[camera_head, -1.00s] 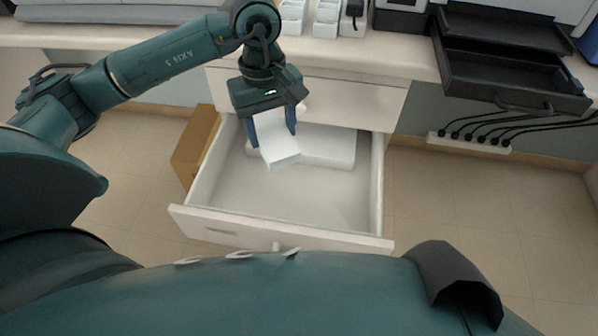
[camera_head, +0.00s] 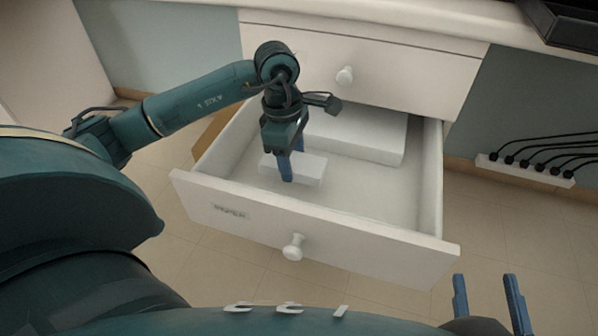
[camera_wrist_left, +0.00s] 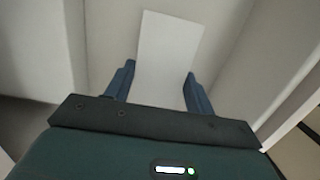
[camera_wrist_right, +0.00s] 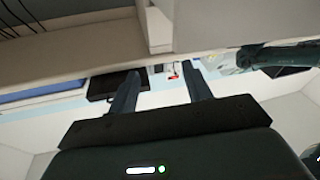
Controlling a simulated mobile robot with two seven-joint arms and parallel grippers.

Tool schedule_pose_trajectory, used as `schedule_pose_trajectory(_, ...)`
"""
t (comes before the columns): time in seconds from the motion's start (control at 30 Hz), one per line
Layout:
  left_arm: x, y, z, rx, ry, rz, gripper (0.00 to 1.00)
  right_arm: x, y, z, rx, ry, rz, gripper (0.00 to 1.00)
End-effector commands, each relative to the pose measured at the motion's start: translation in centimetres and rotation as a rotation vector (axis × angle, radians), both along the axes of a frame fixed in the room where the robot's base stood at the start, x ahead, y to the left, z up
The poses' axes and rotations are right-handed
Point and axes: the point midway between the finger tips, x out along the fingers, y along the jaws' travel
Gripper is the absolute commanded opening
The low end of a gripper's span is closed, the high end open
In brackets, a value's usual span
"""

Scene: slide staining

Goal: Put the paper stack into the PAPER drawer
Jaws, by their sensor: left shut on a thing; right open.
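The white paper stack (camera_head: 309,169) is low inside the open PAPER drawer (camera_head: 330,242), near its left side. My left gripper (camera_head: 291,176) is shut on the stack, with a blue finger on its near side. In the left wrist view the stack (camera_wrist_left: 168,58) lies between the two fingers (camera_wrist_left: 157,95). I cannot tell whether the stack touches the drawer floor. A larger white stack or block (camera_head: 355,132) lies at the back of the drawer. My right gripper (camera_head: 489,300) is open and empty in front of the drawer, at the lower right.
A closed drawer (camera_head: 400,72) with a round knob is above the open one. A brown box (camera_head: 207,136) stands left of the open drawer. A power strip with several black cables (camera_head: 525,168) is on the right wall. The drawer's front right floor is clear.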

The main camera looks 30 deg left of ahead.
Motion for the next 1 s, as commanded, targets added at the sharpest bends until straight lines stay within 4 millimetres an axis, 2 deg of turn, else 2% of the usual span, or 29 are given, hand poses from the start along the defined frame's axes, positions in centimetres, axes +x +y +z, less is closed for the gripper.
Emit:
schedule_pose_trajectory(0.17,0.0,0.0,-1.5,-0.001,-0.001,0.000,0.28,0.0,0.1,-0.1,0.013,0.000,0.004,0.49)
schedule_pose_trajectory(0.37,0.0,-0.1,-4.2,-0.001,0.000,-0.002,0.28,0.1,0.2,-0.3,0.037,0.000,0.012,0.49)
schedule_pose_trajectory(0.73,0.0,0.0,-4.6,0.000,-0.002,-0.002,0.28,0.1,0.3,-0.4,0.047,0.005,0.014,0.49)
schedule_pose_trajectory(0.77,0.0,0.0,-4.6,-0.001,-0.001,-0.002,0.55,0.1,0.3,-0.4,0.049,0.005,0.016,0.49)
schedule_pose_trajectory(1.0,0.0,0.0,-4.5,0.000,-0.001,-0.002,0.74,0.1,0.3,0.0,0.051,0.002,0.017,0.49)
